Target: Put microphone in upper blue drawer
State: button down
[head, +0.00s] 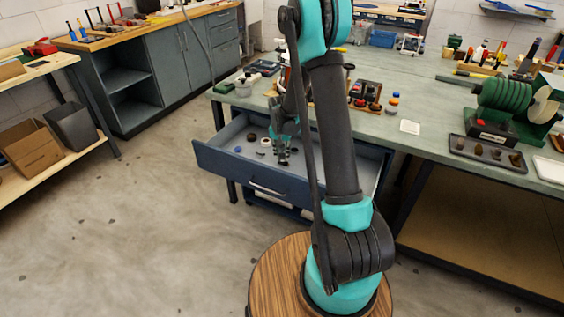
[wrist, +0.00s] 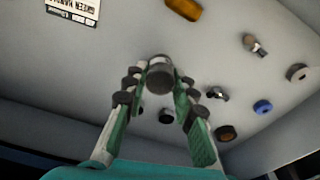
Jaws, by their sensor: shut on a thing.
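The upper blue drawer (head: 225,168) is pulled out from under the green-topped bench. My gripper (head: 283,150) reaches down into the drawer's opening. In the wrist view my gripper (wrist: 158,95) is shut on a small dark, round-ended thing (wrist: 160,74), which appears to be the microphone. It is between the fingertips, over the grey drawer floor (wrist: 85,65). Whether it touches the floor I cannot tell. In the head view the held thing is too small to make out clearly, and my arm hides part of the drawer's right side.
Several small parts lie in the drawer, among them a blue ring (wrist: 262,107), a brown disc (wrist: 225,133), a grey washer (wrist: 299,73) and an orange piece (wrist: 184,9). A printed label (wrist: 73,10) lies there too. The bench top (head: 400,110) above holds tools.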

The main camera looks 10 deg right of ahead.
aim_at(282, 161)
jog(key=shift+f, duration=2.05)
jog(key=shift+f, duration=0.1)
jog(key=c, duration=1.2)
grip_release()
notch_tip(282, 161, up, 12)
jog(key=s, duration=0.2)
jog(key=s+d+r+n+t, duration=0.1)
jog(key=s+d+r, duration=0.15)
jog(key=s, duration=0.45)
jog(key=s+d+r+n+t, duration=0.15)
jog(key=s+r, duration=0.25)
jog(key=s, duration=0.8)
jog(key=s+f+n, duration=0.1)
jog(key=s, duration=0.4)
jog(key=s+n, duration=0.1)
jog(key=s, duration=0.3)
jog(key=shift+s+d+f+n+t+y, duration=0.25)
jog(key=shift+s+f+y, duration=0.05)
jog(key=shift+s+f, duration=0.1)
